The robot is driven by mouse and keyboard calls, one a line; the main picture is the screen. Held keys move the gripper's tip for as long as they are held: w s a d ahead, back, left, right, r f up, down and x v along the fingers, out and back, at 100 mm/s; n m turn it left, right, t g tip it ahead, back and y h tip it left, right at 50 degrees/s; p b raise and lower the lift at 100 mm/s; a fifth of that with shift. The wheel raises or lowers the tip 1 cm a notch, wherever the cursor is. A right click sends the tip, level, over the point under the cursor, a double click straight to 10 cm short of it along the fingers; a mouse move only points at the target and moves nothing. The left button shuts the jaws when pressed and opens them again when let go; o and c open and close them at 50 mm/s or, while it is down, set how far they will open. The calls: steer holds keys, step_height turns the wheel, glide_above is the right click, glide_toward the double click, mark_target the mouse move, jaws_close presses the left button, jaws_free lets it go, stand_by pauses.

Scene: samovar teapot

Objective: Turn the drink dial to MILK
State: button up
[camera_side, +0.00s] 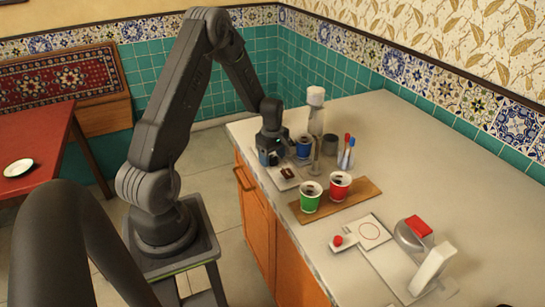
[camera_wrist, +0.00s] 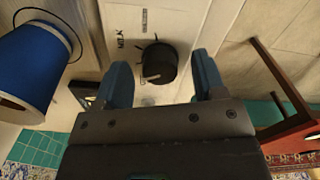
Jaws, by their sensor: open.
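The black drink dial (camera_wrist: 158,62) sits on a white panel (camera_wrist: 185,22) in the wrist view. A pale pointer line shows on its lower left side in that view. A label reading MILK (camera_wrist: 130,38), upside down in the picture, is at the dial's upper left; a second label (camera_wrist: 144,20), too small to read, is above it. In the side view the dial (camera_side: 288,174) is on the panel at the counter's near edge. My gripper (camera_wrist: 163,64) is open, its blue fingers on either side of the dial; contact cannot be told. It is above the panel in the side view (camera_side: 270,158).
A blue cup (camera_side: 304,149) stands close beside my gripper. Green (camera_side: 311,200) and red (camera_side: 340,189) cups stand on a wooden board (camera_side: 365,192). A clear holder with pens (camera_side: 346,158) and a tall bottle (camera_side: 316,115) are behind.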

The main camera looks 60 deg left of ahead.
steer(key=shift+f, duration=0.15)
steer(key=c, duration=0.9)
steer(key=shift+m, duration=0.3)
steer(key=m, duration=0.4)
steer(key=shift+m, duration=0.3)
steer(key=m, duration=0.4)
steer(key=shift+m, duration=0.3)
